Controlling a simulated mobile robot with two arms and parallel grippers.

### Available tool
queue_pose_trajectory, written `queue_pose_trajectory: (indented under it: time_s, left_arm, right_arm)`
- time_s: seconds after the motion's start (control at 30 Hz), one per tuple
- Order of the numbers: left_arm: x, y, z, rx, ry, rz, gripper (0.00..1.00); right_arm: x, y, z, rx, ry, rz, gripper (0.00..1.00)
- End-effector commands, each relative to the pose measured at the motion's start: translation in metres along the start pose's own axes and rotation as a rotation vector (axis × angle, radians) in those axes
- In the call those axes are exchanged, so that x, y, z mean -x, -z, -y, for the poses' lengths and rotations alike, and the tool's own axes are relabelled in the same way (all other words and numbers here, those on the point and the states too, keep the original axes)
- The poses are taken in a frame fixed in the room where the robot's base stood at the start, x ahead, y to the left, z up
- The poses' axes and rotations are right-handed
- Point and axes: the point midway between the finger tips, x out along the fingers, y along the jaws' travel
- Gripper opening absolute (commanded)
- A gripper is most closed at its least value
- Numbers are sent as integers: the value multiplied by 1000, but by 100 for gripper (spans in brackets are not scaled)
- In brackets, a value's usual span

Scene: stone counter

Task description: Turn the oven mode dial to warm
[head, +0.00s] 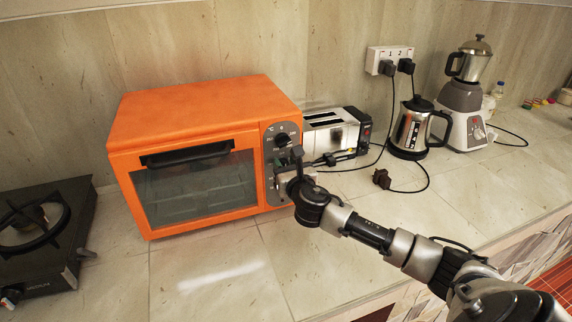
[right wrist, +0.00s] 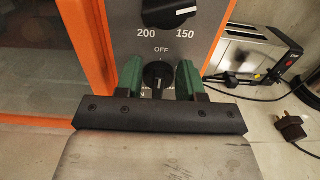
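An orange toaster oven (head: 190,103) stands on the counter, its control panel on the right side of its front. The upper temperature dial (head: 282,139) shows above my right gripper (head: 288,172). In the right wrist view, the lower dial (right wrist: 158,74) sits below the word OFF, with its pale pointer line near upright. The green fingers of my right gripper (right wrist: 159,80) stand apart, one on each side of this dial; whether they touch it I cannot tell. The gripper body hides the dial's lower labels. My left gripper is not in view.
A toaster (head: 331,133) stands just right of the oven, with a cable and a black plug (head: 381,179) near it. A kettle (head: 411,130) and a blender (head: 466,100) stand farther right. A black gas stove (head: 45,235) is at the left. The counter before the oven is clear.

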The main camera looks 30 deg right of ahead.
Motion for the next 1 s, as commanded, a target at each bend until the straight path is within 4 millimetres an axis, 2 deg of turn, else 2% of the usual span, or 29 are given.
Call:
queue_pose_trajectory:
  time_s: [0.27, 0.47, 1.0]
  left_arm:
    - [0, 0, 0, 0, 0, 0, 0]
    - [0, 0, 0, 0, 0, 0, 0]
    - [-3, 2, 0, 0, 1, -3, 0]
  right_arm:
    - [0, 0, 0, -22, 0, 0, 14]
    - [0, 0, 2, -108, 0, 0, 14]
    - [0, 3, 10, -588, 0, 1, 14]
